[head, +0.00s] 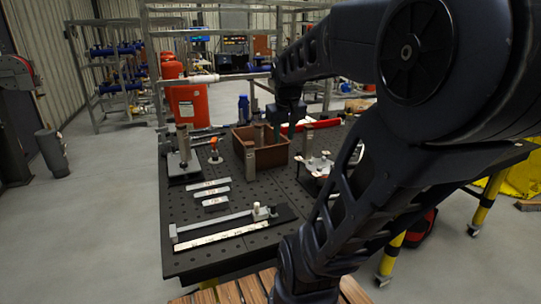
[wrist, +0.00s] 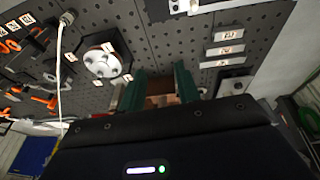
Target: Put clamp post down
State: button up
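My gripper (head: 279,133) hangs over the brown bin (head: 270,159) in the head view, fingers pointing down. In the wrist view its two green fingers (wrist: 164,92) stand well apart, with the brown bin (wrist: 158,87) showing between them. I see no post clearly gripped, though the space between the fingertips is partly hidden by my gripper's body. Grey-brown upright posts, which look like clamp posts, show in the head view: one (head: 259,133) at the bin, one (head: 250,161) at its front left corner and one (head: 308,138) at its right.
The bin stands on a black perforated table (head: 245,185). A post on a base plate (head: 184,147) and an orange-topped tool (head: 215,150) are to its left. Labelled bars (head: 210,191) and a long clamp bar (head: 215,227) lie in front. A flanged part (head: 318,165) is at right.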

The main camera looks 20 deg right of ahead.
jog(key=s+a+f+t+y, duration=0.1)
jog(key=s+a+f, duration=0.2)
jog(key=s+a, duration=0.3)
jog(key=shift+a, duration=0.5)
